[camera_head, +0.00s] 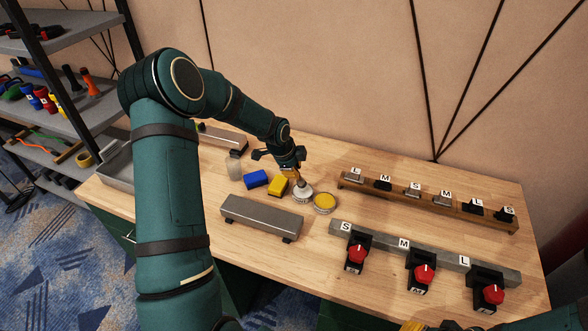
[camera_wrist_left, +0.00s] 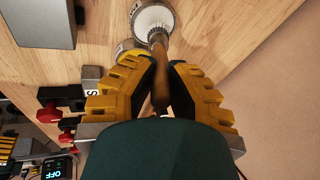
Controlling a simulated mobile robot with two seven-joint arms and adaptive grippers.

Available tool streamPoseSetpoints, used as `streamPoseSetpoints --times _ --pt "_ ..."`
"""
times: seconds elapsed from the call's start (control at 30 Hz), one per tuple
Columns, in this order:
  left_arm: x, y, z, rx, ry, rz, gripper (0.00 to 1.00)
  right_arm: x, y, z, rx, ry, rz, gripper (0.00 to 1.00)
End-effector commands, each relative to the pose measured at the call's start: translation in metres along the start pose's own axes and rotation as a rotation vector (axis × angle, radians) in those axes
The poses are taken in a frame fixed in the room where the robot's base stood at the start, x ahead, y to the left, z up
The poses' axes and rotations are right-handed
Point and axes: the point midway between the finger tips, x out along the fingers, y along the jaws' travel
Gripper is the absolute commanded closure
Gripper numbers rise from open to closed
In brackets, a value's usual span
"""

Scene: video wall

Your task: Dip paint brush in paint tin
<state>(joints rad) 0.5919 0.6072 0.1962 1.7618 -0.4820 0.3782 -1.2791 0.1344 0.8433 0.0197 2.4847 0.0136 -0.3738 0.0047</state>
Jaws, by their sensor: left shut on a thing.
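My left gripper (camera_head: 297,176) is shut on the brown handle of the paint brush (camera_wrist_left: 158,72), which shows between the yellow finger pads (camera_wrist_left: 158,85) in the left wrist view. The brush points down at a round tin with a white top (camera_head: 302,191), also seen in the wrist view (camera_wrist_left: 153,20). I cannot tell whether the bristles are inside that tin or just above it. A tin with a yellow top (camera_head: 325,201) stands close to its right. Of my right gripper, only a yellow piece (camera_head: 412,326) shows at the bottom edge.
A grey bar (camera_head: 262,215) lies in front. Lettered racks (camera_head: 430,199) and red-knobbed switches (camera_head: 421,274) stand on the right. A loaded shelf (camera_head: 75,110) is at left.

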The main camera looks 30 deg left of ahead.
Motion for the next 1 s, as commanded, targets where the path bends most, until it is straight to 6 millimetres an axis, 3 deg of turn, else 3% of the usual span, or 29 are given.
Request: streamPoseSetpoints --times 0.7,1.0 --pt "-0.052 -0.017 -0.012 0.001 0.0 -0.002 1.0 -0.034 -0.013 -0.005 0.0 0.0 0.0 0.53" --pt "-0.057 -0.018 -0.013 0.0 0.0 -0.001 1.0 -0.036 -0.014 -0.005 0.0 0.0 0.0 0.53"
